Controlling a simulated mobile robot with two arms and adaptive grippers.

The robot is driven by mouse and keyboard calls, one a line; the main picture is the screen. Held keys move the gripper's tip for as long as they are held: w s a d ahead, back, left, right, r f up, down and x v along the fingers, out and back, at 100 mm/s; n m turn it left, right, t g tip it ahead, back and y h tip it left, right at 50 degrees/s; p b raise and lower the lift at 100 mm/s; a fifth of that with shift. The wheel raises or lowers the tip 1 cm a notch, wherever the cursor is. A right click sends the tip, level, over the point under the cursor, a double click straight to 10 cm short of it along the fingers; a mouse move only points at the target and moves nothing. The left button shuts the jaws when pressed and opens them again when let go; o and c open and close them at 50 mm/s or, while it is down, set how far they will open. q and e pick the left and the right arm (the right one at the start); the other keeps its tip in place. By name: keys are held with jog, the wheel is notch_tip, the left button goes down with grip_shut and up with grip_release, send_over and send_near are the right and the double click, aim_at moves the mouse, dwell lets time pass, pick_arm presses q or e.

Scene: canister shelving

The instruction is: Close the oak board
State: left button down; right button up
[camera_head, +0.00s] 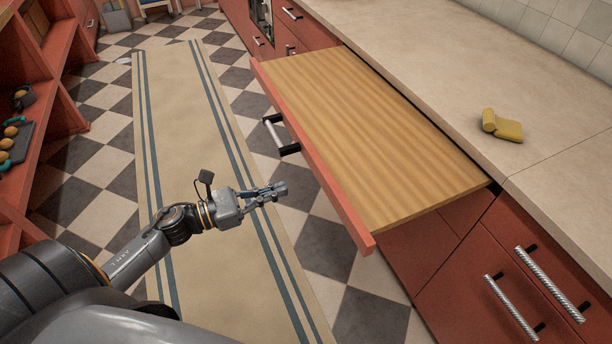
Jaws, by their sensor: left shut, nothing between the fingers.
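The oak board (370,130) is a striped wooden pull-out board below the countertop. It is pulled far out over the floor, with a red front panel (318,165) and a silver bar handle (273,134) with dark mounts. My left gripper (279,189) is shut and empty. In the picture it is below the handle and to the left of the front panel, apart from both. My right gripper is not in view.
Red drawers with silver handles (550,284) stand at the lower right. Red shelving (50,110) is on the left. A striped runner (185,120) covers clear checkered floor between them.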

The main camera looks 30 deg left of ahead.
aim_at(319, 177)
pick_arm(q)
jog(key=p+x, duration=0.1)
jog(key=x, duration=0.5)
jog(key=shift+w+r+p, duration=0.15)
jog(key=shift+p, duration=0.15)
jog(key=shift+w+d, duration=0.45)
jog(key=shift+f, duration=0.2)
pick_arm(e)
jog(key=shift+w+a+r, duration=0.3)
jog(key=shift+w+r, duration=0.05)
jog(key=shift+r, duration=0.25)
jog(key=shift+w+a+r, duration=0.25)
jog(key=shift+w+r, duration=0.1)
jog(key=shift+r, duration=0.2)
pick_arm(q)
jog(key=shift+d, duration=0.1)
